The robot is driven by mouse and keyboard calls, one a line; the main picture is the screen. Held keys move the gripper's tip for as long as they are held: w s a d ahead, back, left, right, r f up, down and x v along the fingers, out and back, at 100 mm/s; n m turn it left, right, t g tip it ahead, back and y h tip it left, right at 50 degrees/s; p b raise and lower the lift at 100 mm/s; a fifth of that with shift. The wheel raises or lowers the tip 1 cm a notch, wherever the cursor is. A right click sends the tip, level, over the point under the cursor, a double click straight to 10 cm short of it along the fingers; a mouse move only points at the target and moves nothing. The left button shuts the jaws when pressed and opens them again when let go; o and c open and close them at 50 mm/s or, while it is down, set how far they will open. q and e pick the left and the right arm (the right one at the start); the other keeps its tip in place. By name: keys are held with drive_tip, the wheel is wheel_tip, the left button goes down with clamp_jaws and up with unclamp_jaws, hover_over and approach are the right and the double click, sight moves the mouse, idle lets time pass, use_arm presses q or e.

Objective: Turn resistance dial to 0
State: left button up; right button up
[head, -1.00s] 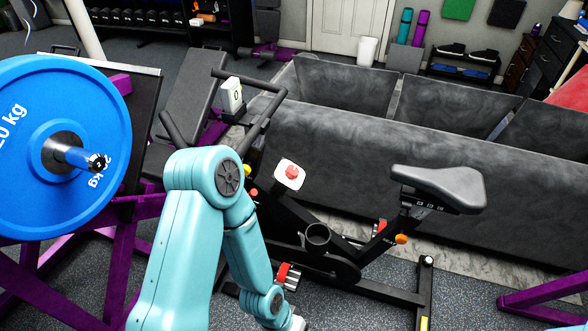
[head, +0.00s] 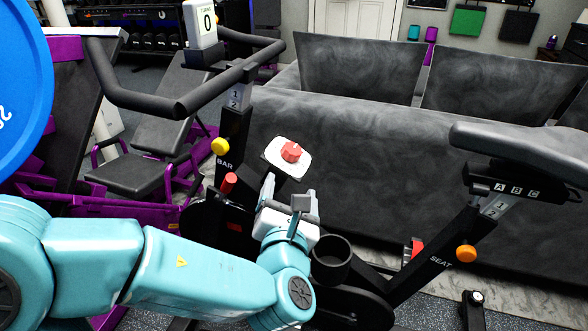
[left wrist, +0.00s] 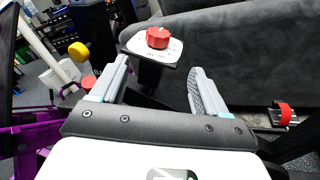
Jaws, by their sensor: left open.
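The red resistance dial (head: 291,152) sits on a white plate (head: 296,170) on the black frame of the exercise bike, below the handlebar. My left gripper (head: 288,194) is open and empty, just below and in front of the dial, not touching it. In the left wrist view the dial (left wrist: 158,37) shows beyond and between the open fingers (left wrist: 160,72), with marks on the plate too small to read. A display (head: 206,20) on the handlebar reads "TURNS 0". My right gripper is not in view.
The handlebar (head: 170,104) stands up at the left, the seat (head: 525,150) at the right. A yellow knob (head: 220,146) and a red knob (head: 228,183) are left of the dial. A cup holder (head: 331,260) is below right. A dark grey sofa (head: 390,175) stands behind.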

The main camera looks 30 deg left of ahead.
sight(294, 144)
use_arm(q)
drive_tip(key=p+x, duration=0.2)
drive_tip(key=x, duration=0.3)
drive_tip(key=p+x, duration=0.2)
drive_tip(key=x, duration=0.3)
drive_tip(key=p+x, duration=0.3)
drive_tip(key=x, duration=0.2)
drive_tip(key=shift+w+r, duration=0.1)
drive_tip(key=shift+r, duration=0.2)
drive_tip(key=shift+w+a+r, duration=0.1)
drive_tip(key=shift+w+a, duration=0.05)
drive_tip(key=shift+w, duration=0.2)
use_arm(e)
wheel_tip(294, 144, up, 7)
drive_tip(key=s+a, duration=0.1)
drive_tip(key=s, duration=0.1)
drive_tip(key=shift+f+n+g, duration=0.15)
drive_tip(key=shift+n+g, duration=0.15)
use_arm(q)
drive_tip(key=c, duration=0.9)
